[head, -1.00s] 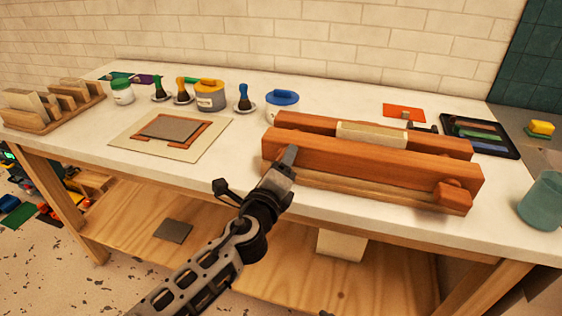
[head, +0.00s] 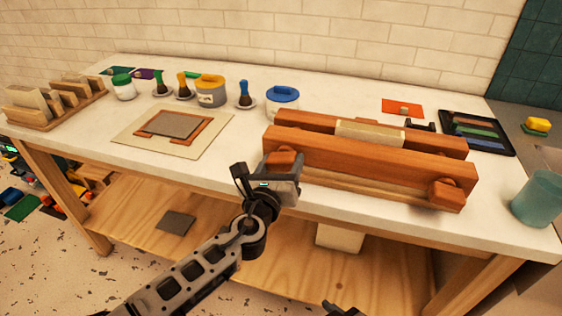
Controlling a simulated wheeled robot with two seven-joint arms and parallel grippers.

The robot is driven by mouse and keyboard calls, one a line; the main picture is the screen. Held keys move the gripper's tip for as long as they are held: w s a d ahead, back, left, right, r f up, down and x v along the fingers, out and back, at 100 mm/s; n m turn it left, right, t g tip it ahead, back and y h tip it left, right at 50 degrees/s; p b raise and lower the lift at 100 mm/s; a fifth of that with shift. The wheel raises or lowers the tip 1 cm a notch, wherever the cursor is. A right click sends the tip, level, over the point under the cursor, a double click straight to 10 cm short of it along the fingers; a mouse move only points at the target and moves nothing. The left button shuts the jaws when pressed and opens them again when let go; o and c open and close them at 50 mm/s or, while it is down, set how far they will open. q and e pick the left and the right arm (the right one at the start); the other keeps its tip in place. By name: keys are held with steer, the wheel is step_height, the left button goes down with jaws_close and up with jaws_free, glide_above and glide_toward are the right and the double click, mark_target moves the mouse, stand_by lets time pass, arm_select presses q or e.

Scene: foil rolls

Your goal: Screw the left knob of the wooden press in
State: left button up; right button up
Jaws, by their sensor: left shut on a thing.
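The wooden press (head: 370,160) lies along the front of the table, with two reddish-brown beams on a paler base. A pale block (head: 370,133) sits between the beams. The left knob (head: 284,157) shows at the left end of the front beam, partly covered by my gripper. My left gripper (head: 282,174) is at this knob and shut on it; its fingers hide the knob's lower part. The right knob (head: 446,192) stands free at the other end. A dark tip at the bottom edge looks like my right gripper (head: 342,309); its jaws cannot be made out.
A board with a grey sheet (head: 172,126) lies left of the press. Brushes, jars and a blue-lidded pot (head: 283,101) stand behind. A wooden rack (head: 58,103) is at far left, a black tray (head: 478,133) and a teal cup (head: 537,198) at right.

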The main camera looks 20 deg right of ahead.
arm_select(q)
steer(key=shift+s+f+m, duration=0.2)
steer(key=shift+f+m, duration=0.1)
steer(key=shift+m, duration=0.1)
steer(key=o, duration=0.9)
steer(key=shift+o, duration=0.3)
steer(key=shift+r, duration=0.25)
steer(key=v, duration=1.6)
